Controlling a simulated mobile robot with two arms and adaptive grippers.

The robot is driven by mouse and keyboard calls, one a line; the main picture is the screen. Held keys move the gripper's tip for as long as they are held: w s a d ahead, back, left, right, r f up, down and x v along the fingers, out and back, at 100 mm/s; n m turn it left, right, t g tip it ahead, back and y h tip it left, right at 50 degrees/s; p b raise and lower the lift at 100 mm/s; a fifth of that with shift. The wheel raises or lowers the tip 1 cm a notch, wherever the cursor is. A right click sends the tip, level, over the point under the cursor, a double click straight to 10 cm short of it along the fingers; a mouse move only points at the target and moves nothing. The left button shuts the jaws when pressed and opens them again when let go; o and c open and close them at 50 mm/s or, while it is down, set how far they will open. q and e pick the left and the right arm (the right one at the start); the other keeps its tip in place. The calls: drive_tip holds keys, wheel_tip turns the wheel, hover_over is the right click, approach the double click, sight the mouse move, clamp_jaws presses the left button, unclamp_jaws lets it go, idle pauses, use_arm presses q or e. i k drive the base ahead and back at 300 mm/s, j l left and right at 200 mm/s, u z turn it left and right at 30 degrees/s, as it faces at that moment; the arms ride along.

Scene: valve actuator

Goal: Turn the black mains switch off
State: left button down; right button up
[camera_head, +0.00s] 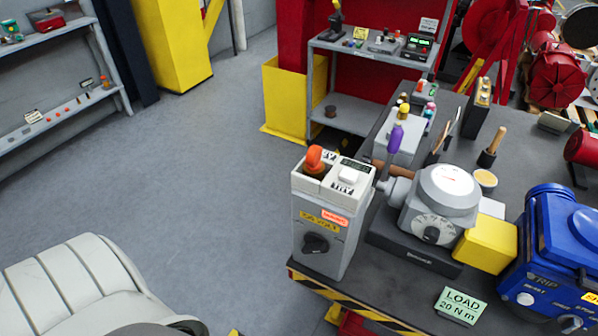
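A grey control box (343,215) stands at the near left corner of the dark workbench. A black rotary knob (316,243) sits low on its front face, below a yellow label (318,223) and a small orange label (336,217). The label text and the knob's exact setting are too small to read surely. The pale top of the box carries an orange-topped control (314,157) and a white button or switch (348,175).
Right of the box stand a grey gauge unit (447,187), a yellow block (486,243) and a blue machine (560,235). Grey floor (200,170) left of the bench is open.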

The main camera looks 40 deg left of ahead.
sight(315, 244)
drive_tip(key=u, duration=0.85)
